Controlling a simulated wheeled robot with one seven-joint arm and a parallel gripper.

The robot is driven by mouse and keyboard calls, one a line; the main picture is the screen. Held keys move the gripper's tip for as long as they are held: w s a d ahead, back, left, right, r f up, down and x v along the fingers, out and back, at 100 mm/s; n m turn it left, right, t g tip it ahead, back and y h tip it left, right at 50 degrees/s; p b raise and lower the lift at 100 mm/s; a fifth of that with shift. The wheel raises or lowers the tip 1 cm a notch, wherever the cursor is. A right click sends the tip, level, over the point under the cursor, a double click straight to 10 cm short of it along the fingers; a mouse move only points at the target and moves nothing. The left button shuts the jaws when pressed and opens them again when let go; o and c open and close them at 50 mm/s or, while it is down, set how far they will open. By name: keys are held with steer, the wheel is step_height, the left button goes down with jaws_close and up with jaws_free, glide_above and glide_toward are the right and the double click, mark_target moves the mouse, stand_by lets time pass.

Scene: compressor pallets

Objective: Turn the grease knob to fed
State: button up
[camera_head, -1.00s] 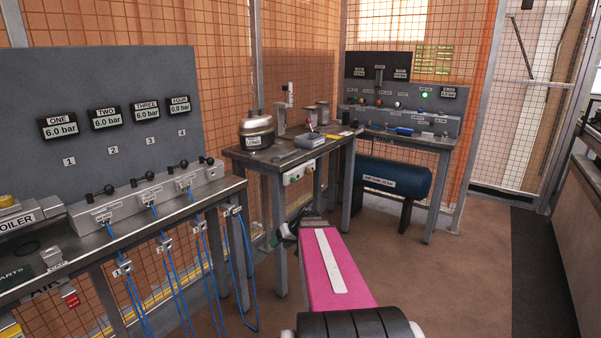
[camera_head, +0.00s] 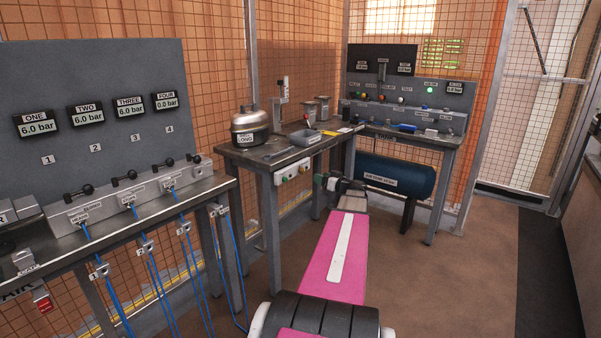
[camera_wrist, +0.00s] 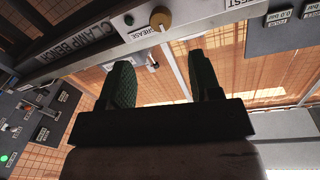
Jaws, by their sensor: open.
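The grease knob (camera_wrist: 160,18) is a round tan knob on the pale front panel of the clamp bench, at the top of the wrist view. A GREASE label (camera_wrist: 143,31) sits beside it. Its setting cannot be read. My gripper (camera_wrist: 163,72) is open and empty, with dark green fingers pointing toward the panel. The knob lies beyond the fingertips, roughly between them across the picture, and is apart from them. In the head view the pale control box (camera_head: 292,171) is on the bench front, left of my gripper (camera_head: 338,183); the knob is too small to make out there.
The clamp bench (camera_head: 262,158) carries a metal pot (camera_head: 249,128) and a grey box (camera_head: 305,138). A blue tank (camera_head: 395,177) lies under the back bench. Blue hoses (camera_head: 150,270) hang at left. The brown floor (camera_head: 460,280) at right is clear.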

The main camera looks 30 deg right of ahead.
mark_target(304, 172)
steer(key=x, duration=1)
steer(key=shift+w+a, duration=0.1)
steer(key=shift+w, duration=0.15)
steer(key=c, duration=0.9)
